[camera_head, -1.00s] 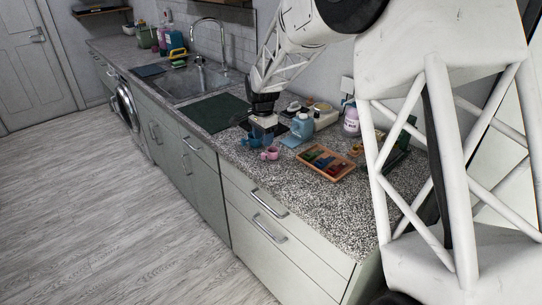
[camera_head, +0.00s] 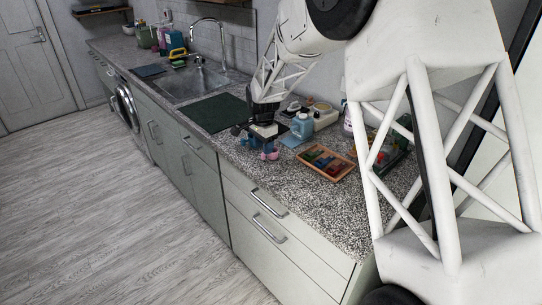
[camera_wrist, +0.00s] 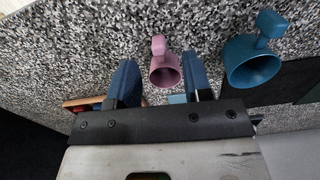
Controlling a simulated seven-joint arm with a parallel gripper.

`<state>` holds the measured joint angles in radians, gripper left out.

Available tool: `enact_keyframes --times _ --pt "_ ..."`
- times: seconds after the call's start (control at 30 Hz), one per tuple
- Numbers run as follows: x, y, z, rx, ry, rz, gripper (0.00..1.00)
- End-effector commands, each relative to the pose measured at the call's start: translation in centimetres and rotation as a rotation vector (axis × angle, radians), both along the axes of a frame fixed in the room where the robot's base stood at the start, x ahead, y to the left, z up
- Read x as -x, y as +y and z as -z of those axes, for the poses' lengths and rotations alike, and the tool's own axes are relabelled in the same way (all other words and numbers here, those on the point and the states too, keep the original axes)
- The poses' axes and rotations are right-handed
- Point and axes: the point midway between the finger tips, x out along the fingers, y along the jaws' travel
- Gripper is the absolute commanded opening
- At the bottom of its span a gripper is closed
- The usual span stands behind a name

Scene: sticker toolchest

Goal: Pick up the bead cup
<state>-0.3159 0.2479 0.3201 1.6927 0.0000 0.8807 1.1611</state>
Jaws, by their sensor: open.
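A small pink cup (camera_wrist: 165,70) with a stubby handle stands on the speckled counter. In the wrist view it lies between the two blue fingers of my gripper (camera_wrist: 160,75), which are apart with a gap on each side of it. A similar teal-blue cup (camera_wrist: 250,64) stands to the right, outside the fingers. In the head view, my gripper (camera_head: 267,145) is low over the counter, and its fingers partly cover the pink cup (camera_head: 272,155). The blue cup (camera_head: 249,141) is just left of it. I cannot tell which is the bead cup; no beads show in either.
A wooden tray (camera_head: 342,176) with coloured pieces lies to the right. A light-blue bottle (camera_head: 302,126) stands behind, near other containers. A dark green mat (camera_head: 213,112) and a sink are on the left. The counter's front right is clear.

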Motion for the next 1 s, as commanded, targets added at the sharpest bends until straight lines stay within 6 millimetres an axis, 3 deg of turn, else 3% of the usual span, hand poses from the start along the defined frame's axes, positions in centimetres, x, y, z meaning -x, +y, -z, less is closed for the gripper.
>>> enact_keyframes --times 0.4,1.0 --pt "0.0 -0.1 4.1 0.000 0.001 0.000 0.46" --pt "0.0 -0.1 4.2 0.000 0.000 0.000 0.44"
